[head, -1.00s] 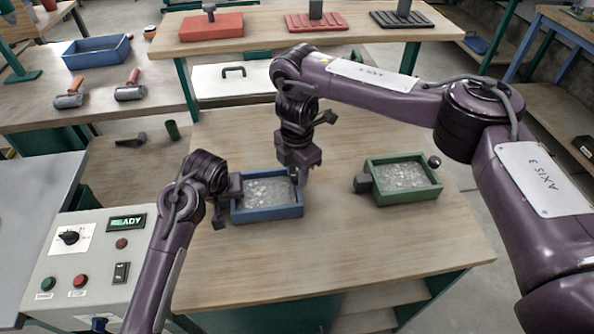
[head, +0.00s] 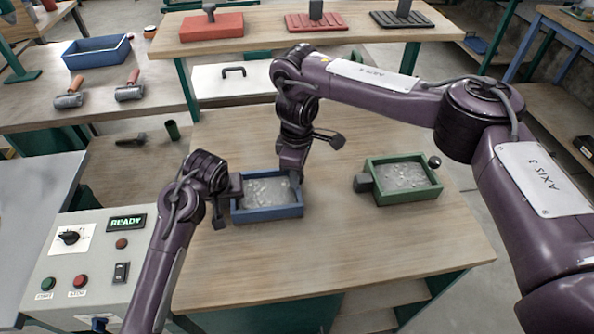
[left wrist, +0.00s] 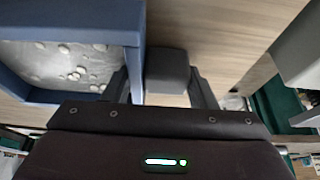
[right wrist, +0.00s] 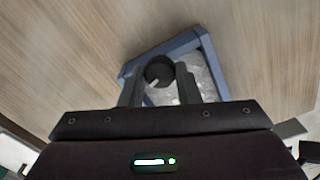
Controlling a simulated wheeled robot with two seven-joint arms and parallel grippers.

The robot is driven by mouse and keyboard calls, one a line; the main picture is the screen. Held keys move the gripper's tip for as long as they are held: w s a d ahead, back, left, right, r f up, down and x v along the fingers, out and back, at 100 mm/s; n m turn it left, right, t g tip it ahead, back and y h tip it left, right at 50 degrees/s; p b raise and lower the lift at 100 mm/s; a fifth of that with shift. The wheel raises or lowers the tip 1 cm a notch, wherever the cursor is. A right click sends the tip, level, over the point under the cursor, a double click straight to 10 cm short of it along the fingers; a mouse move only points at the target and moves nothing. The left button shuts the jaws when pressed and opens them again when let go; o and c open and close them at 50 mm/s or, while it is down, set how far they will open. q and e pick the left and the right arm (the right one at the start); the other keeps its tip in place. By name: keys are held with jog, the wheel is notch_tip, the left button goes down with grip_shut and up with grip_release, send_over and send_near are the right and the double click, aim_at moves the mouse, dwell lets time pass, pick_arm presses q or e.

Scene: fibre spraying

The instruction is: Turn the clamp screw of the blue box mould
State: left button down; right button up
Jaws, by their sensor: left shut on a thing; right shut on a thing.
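The blue box mould (head: 268,213) stands on the wooden table with grey, speckled fill inside. My left gripper (head: 232,198) is at its left side, shut on the grey block (left wrist: 167,72) that sticks out from the mould wall. My right gripper (head: 297,181) points down at the mould's right end. In the right wrist view its fingers are closed around the dark round knob of the clamp screw (right wrist: 159,71), which carries a pale mark. In the head view the gripper hides the knob.
A green box mould (head: 408,198) with a grey block and dark knob stands to the right. A control panel (head: 85,262) reading READY is at the left. Rollers (head: 130,90) and a blue tray (head: 97,60) lie behind. The front of the table is clear.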

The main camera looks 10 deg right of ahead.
jog(key=m, duration=0.4)
dwell(0.6)
jog(key=o, duration=1)
notch_tip(320, 180, up, 12)
dwell(0.5)
pick_arm(q)
jog(key=c, duration=0.5)
grip_release()
